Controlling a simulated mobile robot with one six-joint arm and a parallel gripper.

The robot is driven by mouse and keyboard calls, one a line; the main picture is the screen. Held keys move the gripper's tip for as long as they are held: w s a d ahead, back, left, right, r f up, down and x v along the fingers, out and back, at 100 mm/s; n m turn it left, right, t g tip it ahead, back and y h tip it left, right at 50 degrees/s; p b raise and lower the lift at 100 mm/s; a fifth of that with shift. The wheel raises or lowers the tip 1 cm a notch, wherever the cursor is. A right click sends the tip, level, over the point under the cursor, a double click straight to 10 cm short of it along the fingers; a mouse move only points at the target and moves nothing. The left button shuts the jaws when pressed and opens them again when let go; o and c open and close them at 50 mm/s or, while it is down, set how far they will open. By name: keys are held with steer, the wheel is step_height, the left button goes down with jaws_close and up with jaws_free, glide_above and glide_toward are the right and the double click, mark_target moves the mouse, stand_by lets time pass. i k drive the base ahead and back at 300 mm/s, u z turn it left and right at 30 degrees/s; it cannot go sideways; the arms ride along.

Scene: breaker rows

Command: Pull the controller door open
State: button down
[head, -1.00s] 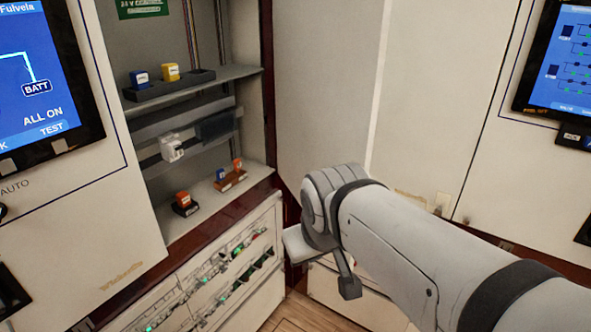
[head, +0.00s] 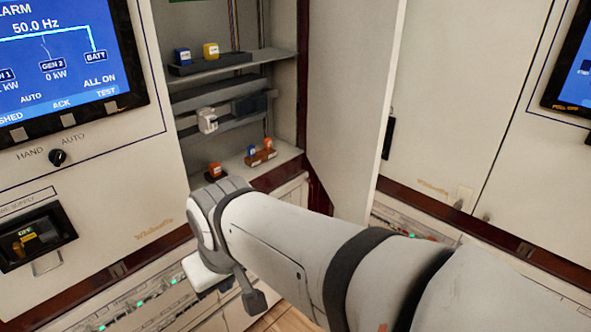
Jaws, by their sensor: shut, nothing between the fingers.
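The cabinet bay stands open, with its pale door (head: 345,100) swung out to the right; this seems to be the controller door. A black fitting (head: 388,138), perhaps its handle, shows just beyond the door's free edge. My gripper (head: 225,283) is only partly seen at the end of my arm, low and left of the door, in front of the lower panel. It is shut with nothing held, and apart from the door. My wrist hides some of it and the bay's lower left corner.
The bay's shelves hold a blue and a yellow block (head: 210,51), a white device (head: 207,120) and small orange pieces (head: 215,170). A screen panel (head: 60,60) with a knob (head: 57,157) is at the left. Closed cabinet fronts (head: 450,100) stand at the right.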

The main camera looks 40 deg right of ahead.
mark_target(353, 46)
steer(key=u, duration=0.15)
steer(key=k, duration=0.95)
steer(key=z, duration=1.3)
steer(key=i, duration=0.5)
steer(key=u, duration=0.2)
